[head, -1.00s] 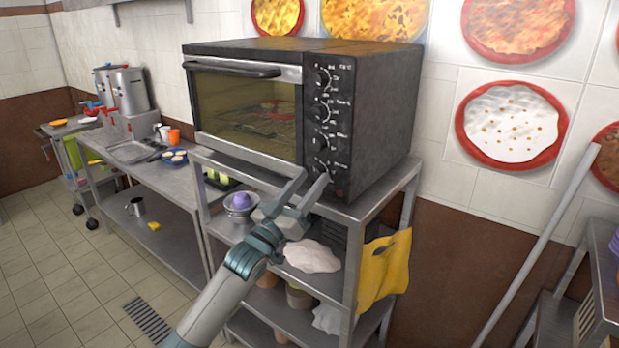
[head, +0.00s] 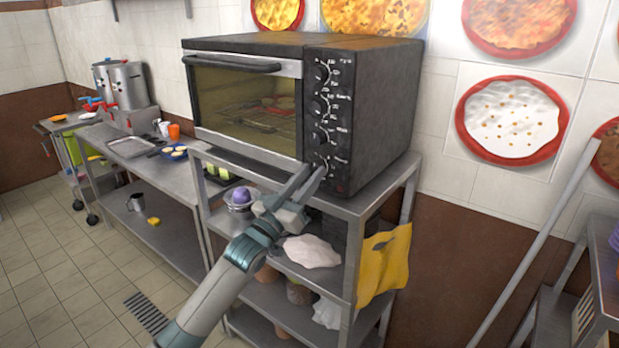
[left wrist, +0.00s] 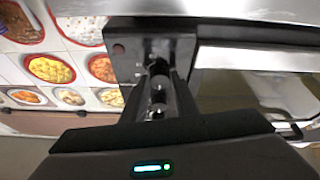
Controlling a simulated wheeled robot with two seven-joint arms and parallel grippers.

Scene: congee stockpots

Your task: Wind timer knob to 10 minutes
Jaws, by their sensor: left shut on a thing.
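The black toaster oven (head: 385,110) stands on the top of a metal shelf rack. Its dark control panel (head: 342,122) carries a column of several round knobs with white markings. My left gripper (head: 316,168) reaches up from below to the lowest knob (head: 322,164), its fingers either side of it and shut on it. My right gripper is not in view.
The oven's glass door (head: 245,105) is shut, with its handle (head: 232,66) along the top. The rack (head: 375,205) below holds a purple item in a bowl (head: 240,199), a white cloth (head: 312,251) and a hanging yellow cloth (head: 384,265). A pole (head: 535,262) leans at the right.

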